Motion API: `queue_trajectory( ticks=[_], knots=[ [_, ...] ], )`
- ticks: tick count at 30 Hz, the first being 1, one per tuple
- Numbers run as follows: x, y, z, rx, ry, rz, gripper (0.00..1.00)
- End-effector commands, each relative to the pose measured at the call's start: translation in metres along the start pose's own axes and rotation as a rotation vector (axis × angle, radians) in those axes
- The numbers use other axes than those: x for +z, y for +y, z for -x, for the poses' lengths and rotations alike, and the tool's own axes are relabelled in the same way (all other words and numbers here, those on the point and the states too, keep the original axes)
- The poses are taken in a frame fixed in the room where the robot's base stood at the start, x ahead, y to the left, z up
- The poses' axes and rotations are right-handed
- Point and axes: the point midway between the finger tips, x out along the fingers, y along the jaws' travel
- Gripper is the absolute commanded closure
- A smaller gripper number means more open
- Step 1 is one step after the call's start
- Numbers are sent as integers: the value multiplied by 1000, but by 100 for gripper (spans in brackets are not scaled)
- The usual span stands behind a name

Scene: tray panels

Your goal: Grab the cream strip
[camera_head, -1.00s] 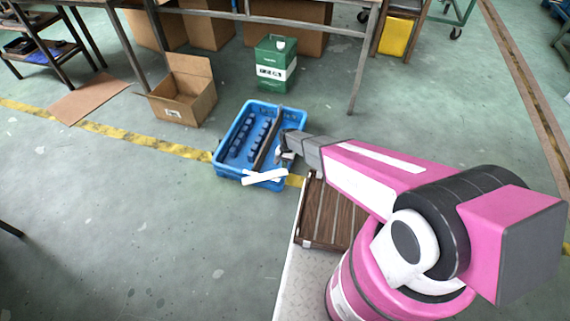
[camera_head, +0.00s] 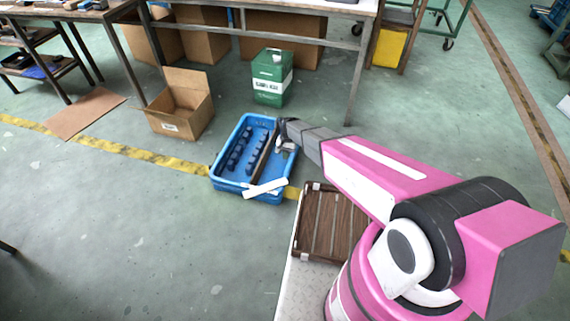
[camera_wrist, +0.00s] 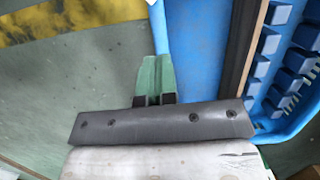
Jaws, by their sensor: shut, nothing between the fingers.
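The cream strip (camera_head: 265,188) looks white and lies slanted across the near end of the blue tray (camera_head: 222,183), with one end over the near rim. A pale piece at the top edge of the wrist view (camera_wrist: 110,8) appears to be part of it. My gripper (camera_head: 284,142) is above the tray's right side, farther from me than the strip and apart from it. In the wrist view my green fingers (camera_wrist: 155,72) are shut and empty, beside the tray's blue rim (camera_wrist: 168,35). The fingertips are hard to make out in the head view.
A long brown strip (camera_head: 262,152) and rows of dark blue ridges (camera_head: 240,147) are inside the tray. A slatted brown panel (camera_head: 330,222) lies close by on the right. A green box (camera_head: 272,78) and an open cardboard box (camera_head: 180,105) stand beyond.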

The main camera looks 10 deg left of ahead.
Motion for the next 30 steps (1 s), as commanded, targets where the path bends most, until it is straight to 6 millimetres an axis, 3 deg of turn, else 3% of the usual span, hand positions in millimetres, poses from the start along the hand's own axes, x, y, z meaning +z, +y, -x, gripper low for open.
queue_trajectory(
  ticks=[6,14,30],
  knots=[
    [-22,-11,4,28,1,114,100],
    [-28,-13,-1,42,-1,167,100],
    [-28,-10,-95,41,-2,165,100]
  ],
)
